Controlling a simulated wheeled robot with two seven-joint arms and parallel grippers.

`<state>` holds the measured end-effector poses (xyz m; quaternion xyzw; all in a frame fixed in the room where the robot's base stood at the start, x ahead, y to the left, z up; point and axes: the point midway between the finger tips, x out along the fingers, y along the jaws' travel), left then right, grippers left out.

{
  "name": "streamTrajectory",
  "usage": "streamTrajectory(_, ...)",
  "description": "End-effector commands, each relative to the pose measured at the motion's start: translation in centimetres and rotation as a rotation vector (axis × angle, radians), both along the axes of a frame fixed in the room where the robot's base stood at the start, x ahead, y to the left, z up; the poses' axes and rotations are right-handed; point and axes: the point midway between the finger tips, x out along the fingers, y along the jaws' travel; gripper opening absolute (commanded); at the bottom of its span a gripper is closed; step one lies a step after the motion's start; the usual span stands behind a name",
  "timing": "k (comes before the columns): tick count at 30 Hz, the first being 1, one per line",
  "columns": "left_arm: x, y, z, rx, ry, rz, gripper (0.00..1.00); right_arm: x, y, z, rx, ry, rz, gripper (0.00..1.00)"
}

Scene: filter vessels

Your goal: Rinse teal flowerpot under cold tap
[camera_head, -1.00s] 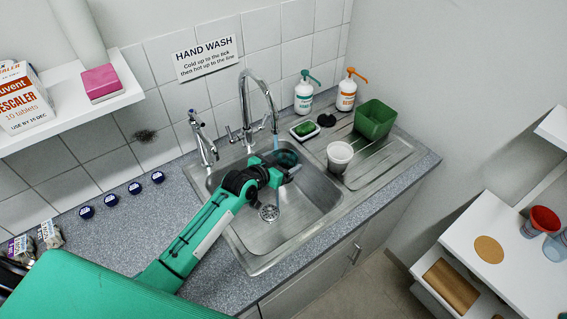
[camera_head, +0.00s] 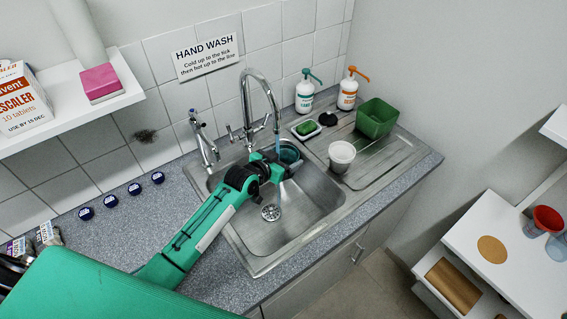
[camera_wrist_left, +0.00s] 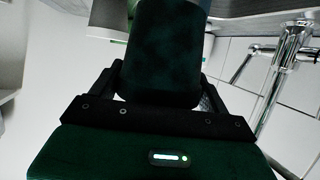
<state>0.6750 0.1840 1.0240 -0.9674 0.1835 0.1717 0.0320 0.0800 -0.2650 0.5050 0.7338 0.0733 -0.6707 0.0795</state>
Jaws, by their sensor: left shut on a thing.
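My left gripper (camera_head: 279,167) reaches over the sink basin (camera_head: 300,205) and is shut on the teal flowerpot (camera_head: 290,153). In the head view the pot is partly hidden by the gripper, and its open rim faces up under the tall swan-neck tap (camera_head: 247,100). A thin bluish stream of water runs from the spout down to the pot. In the left wrist view the pot (camera_wrist_left: 168,50) is a dark, mottled teal shape between the fingers. My right gripper is not in view.
A white pot (camera_head: 341,156), a green square tub (camera_head: 376,118) and a dish with a green sponge (camera_head: 307,128) stand on the drainer. Two pump bottles (camera_head: 305,92) (camera_head: 347,89) stand behind. A smaller tap (camera_head: 204,140) is at the left. The basin's front is clear.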

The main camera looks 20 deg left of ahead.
Motion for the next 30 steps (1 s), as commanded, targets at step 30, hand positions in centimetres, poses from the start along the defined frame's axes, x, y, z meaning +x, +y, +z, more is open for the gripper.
streamTrajectory(30,-0.2,0.3,0.1,-0.001,-0.002,0.000,0.56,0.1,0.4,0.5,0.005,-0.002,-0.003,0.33)
